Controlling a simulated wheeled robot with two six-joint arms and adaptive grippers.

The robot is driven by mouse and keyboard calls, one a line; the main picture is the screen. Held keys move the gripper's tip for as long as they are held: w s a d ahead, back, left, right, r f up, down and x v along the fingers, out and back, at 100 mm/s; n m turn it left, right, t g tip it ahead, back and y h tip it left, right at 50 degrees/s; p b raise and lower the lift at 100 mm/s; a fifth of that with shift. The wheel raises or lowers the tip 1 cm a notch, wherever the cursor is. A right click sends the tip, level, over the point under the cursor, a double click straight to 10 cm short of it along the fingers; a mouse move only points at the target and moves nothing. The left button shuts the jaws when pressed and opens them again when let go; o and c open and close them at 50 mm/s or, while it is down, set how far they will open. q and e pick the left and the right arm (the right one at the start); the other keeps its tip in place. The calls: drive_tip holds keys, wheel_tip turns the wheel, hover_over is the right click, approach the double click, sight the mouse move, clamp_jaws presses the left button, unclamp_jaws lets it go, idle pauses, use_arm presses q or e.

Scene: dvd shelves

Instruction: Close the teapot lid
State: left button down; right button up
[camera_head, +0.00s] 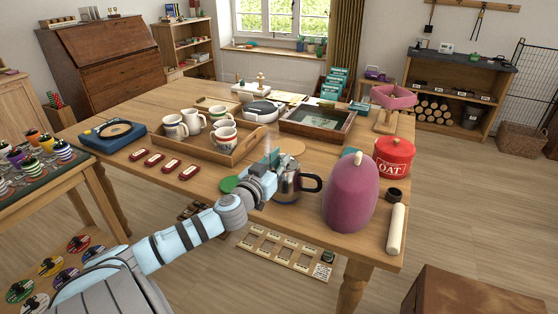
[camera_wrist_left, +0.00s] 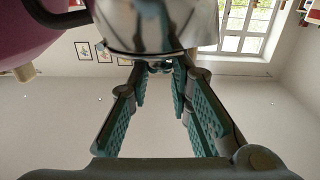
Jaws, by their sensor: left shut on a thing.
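The teapot (camera_head: 287,190) is shiny metal with a black handle on its right and stands near the table's front edge. My left gripper (camera_head: 268,176) is at the teapot's upper left side and hides part of it and its lid. In the left wrist view the shiny metal teapot (camera_wrist_left: 150,25) fills the top of the picture. There my left gripper (camera_wrist_left: 160,70) has its fingertips closed in at the metal's edge, on a small part that seems to be the lid's knob. I cannot tell the lid's exact angle. My right gripper is not in view.
A purple tea cosy (camera_head: 350,195) stands close to the right of the teapot. A wooden tray (camera_head: 240,152) with mugs is behind. A green disc (camera_head: 229,184) lies left of my gripper.

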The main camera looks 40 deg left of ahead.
use_arm(q)
drive_tip(key=shift+f, duration=0.15)
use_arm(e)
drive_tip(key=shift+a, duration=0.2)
use_arm(q)
drive_tip(key=c, duration=1.5)
unclamp_jaws()
drive_tip(key=shift+d, duration=0.1)
drive_tip(key=shift+f, duration=0.1)
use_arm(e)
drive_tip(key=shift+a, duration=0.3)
use_arm(q)
drive_tip(key=shift+w, duration=0.1)
drive_tip(key=shift+s, duration=0.2)
drive_tip(key=v, duration=0.7)
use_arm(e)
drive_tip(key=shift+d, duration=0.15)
